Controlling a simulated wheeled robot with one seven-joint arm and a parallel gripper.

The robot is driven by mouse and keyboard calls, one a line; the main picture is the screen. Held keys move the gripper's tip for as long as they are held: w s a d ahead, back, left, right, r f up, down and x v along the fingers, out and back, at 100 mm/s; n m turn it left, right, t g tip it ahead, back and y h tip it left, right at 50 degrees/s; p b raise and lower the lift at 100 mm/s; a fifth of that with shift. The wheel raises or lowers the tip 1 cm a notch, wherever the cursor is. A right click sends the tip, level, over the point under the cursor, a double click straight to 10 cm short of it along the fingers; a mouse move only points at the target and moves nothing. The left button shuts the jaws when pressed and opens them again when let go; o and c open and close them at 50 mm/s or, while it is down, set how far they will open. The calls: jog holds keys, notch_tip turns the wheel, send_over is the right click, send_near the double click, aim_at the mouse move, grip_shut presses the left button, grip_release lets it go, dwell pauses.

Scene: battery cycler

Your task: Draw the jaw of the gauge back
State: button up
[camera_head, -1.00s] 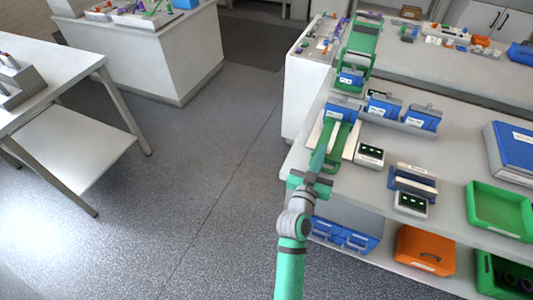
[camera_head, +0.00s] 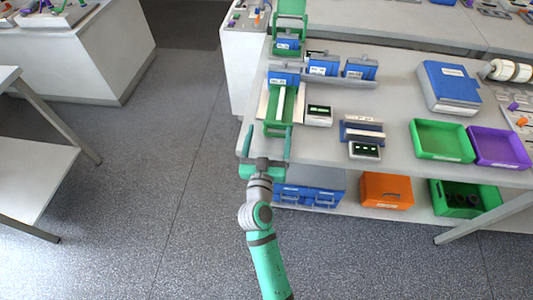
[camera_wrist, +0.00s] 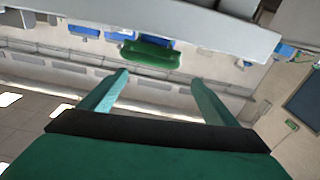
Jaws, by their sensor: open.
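In the head view, a green frame (camera_head: 274,128) with a pale rod down its middle lies on a white plate at the left end of the bench. A blue labelled block (camera_head: 284,79) sits at its far end. A small display box (camera_head: 318,115) stands to its right. This may be the gauge; no part is clearly marked as its jaw. My gripper (camera_head: 268,133) is open at the bench's front edge, its fingers spread around the frame's near end in the picture. Contact cannot be told. In the wrist view my gripper (camera_wrist: 160,78) is empty, with a green part (camera_wrist: 150,54) beyond it.
A blue-and-white device (camera_head: 362,131) with another display box (camera_head: 365,150) stands to the right. Green (camera_head: 443,156) and purple (camera_head: 528,163) trays lie farther right.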

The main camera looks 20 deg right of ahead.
jog(key=v, duration=0.7)
jog(key=shift+s+r, duration=0.25)
dwell(0.5)
jog(key=shift+a, duration=0.1)
dwell(0.4)
jog(key=v, duration=1)
jog(key=shift+s, duration=0.35)
jog(key=shift+a, duration=0.15)
